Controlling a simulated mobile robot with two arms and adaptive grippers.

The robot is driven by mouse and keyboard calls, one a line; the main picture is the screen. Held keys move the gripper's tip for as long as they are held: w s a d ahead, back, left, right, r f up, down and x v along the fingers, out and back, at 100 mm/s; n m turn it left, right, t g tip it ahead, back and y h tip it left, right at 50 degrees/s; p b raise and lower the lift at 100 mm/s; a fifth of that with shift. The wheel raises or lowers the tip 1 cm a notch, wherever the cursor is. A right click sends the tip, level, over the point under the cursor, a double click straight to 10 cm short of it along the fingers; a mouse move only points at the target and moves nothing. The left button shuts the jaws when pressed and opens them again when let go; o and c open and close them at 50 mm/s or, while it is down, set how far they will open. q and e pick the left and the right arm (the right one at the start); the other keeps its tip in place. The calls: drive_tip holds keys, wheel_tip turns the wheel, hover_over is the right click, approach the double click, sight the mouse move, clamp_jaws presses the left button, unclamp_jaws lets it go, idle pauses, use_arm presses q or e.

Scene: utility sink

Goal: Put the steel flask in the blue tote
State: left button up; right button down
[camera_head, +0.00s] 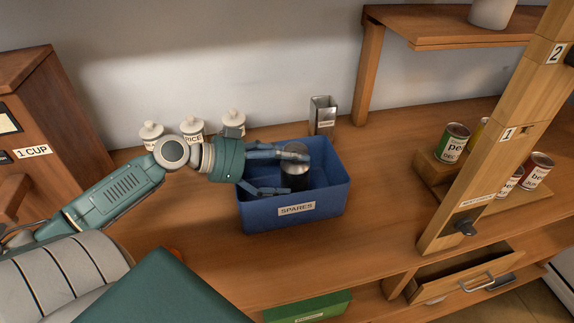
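The steel flask (296,179), a dark grey cylinder with a lighter top, is inside the blue tote (294,216), which is labelled SPARES. The flask looks upright, but its base is hard to make out. My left gripper (297,172) reaches over the tote's left rim. Its two fingers are spread wide, one behind the flask's top and one low at its front left. The fingers look open around the flask; whether either touches it is unclear. My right gripper is not in view.
White lidded jars (192,132) stand along the wall behind my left arm. A square metal container (322,115) stands behind the tote. Several cans (453,143) sit on a wooden stand at right, behind a wooden post (498,132). The counter right of the tote is clear.

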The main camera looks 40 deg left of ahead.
use_arm(q)
drive_tip(key=shift+r+p, duration=0.5)
drive_tip(key=shift+r, duration=0.05)
drive_tip(key=b+v, duration=0.3)
drive_tip(key=v, duration=0.9)
drive_tip(key=shift+a+r, duration=0.1)
drive_tip(key=shift+r, duration=0.05)
